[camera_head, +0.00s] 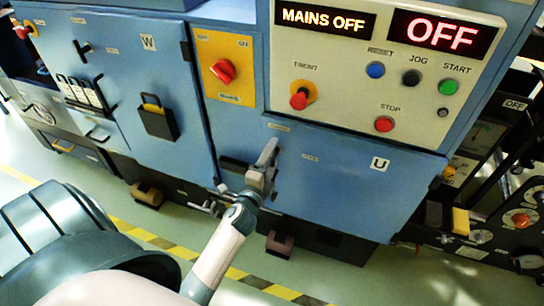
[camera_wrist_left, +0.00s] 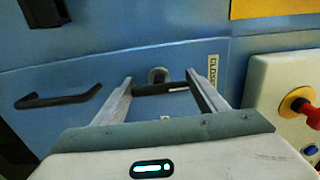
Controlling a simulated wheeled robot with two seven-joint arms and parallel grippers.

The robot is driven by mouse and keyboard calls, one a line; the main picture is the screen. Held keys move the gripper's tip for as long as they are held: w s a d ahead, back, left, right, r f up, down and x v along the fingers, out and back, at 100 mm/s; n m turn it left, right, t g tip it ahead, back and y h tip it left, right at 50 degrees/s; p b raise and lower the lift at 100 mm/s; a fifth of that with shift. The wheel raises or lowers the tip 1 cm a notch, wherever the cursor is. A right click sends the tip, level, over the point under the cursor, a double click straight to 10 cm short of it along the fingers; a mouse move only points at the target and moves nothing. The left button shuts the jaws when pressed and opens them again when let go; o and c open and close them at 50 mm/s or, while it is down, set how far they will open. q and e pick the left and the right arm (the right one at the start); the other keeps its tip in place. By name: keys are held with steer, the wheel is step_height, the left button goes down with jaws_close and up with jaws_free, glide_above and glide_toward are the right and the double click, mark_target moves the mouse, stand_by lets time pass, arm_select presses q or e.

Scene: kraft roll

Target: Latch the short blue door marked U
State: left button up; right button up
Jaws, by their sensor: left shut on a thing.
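The short blue door (camera_head: 335,200) carries a white U label (camera_head: 380,164) and sits low on the machine front, below the cream control panel. It looks flush with the machine. My left gripper (camera_head: 268,158) is at the door's upper left part. In the left wrist view its two fingers (camera_wrist_left: 162,84) stand on either side of a dark latch lever (camera_wrist_left: 165,88) with a round grey hub (camera_wrist_left: 158,75), and are shut on the lever. A label that seems to read CLOSED (camera_wrist_left: 212,71) is beside the right finger. My right gripper is not in view.
A black bar handle (camera_wrist_left: 58,99) lies left of my fingers in the left wrist view. The control panel (camera_head: 340,75) has several buttons and a red FRONT knob (camera_head: 299,100) above the door. A blue door marked W (camera_head: 120,65) is at left. Yellow-black tape (camera_head: 160,241) crosses the floor.

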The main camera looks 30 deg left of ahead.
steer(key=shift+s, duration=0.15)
arm_select(q)
steer(key=o, duration=1.1)
steer(key=shift+a, duration=0.1)
steer(key=shift+c, duration=0.2)
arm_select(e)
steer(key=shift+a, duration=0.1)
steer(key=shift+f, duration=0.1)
arm_select(q)
steer(key=shift+s+f, duration=0.1)
steer(key=shift+s, duration=0.4)
steer(key=b+v, duration=0.3)
steer(key=v, duration=1.3)
steer(key=shift+s, duration=0.25)
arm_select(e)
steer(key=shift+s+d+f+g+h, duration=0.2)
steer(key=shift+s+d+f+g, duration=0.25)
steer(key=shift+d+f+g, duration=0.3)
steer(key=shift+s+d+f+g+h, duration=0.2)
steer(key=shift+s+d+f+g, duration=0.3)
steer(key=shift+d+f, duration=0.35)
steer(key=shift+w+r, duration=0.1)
